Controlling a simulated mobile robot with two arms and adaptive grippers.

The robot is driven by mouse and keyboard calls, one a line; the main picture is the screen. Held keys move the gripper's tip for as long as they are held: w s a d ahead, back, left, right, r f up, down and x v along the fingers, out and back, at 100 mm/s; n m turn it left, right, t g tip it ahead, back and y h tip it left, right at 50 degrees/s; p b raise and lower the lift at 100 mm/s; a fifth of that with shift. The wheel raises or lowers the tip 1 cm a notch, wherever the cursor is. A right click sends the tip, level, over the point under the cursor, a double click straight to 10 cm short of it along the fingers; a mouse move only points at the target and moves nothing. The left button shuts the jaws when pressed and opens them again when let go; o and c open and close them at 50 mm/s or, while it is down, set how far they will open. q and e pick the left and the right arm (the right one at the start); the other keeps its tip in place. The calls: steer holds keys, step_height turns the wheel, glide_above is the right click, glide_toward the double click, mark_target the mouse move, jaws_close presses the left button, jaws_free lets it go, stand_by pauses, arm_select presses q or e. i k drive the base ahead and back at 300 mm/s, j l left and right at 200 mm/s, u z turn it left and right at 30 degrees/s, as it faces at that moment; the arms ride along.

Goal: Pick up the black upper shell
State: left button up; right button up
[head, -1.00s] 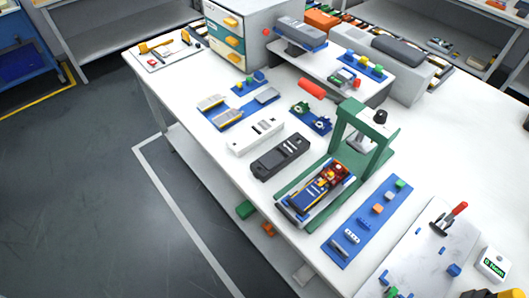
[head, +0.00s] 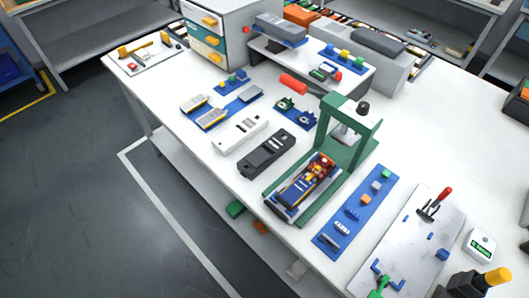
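The black upper shell (head: 266,154) lies flat on the white workbench (head: 190,134), near its front edge at mid-picture. It is a long dark piece with openings in its top face. A similar white shell (head: 238,136) lies just behind and left of it, with a small gap between them. A green press frame (head: 332,175) stands to its right. Neither of my grippers is in view, and nothing is touching the black shell.
An open device in a blue-and-grey cradle (head: 293,207) sits at the press. A blue strip (head: 326,240) with small parts lies to the right. Blue trays (head: 232,116) lie behind the shells. A grey drawer cabinet (head: 228,22) stands at the back.

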mark_target(259, 160)
steer(key=z, duration=0.5)
steer(key=i+j+z, duration=0.1)
steer(key=j+z, duration=0.3)
steer(key=i+j+z, duration=0.1)
steer(key=j+z, duration=1.05)
steer(key=k+j, duration=0.05)
steer(key=j, duration=0.05)
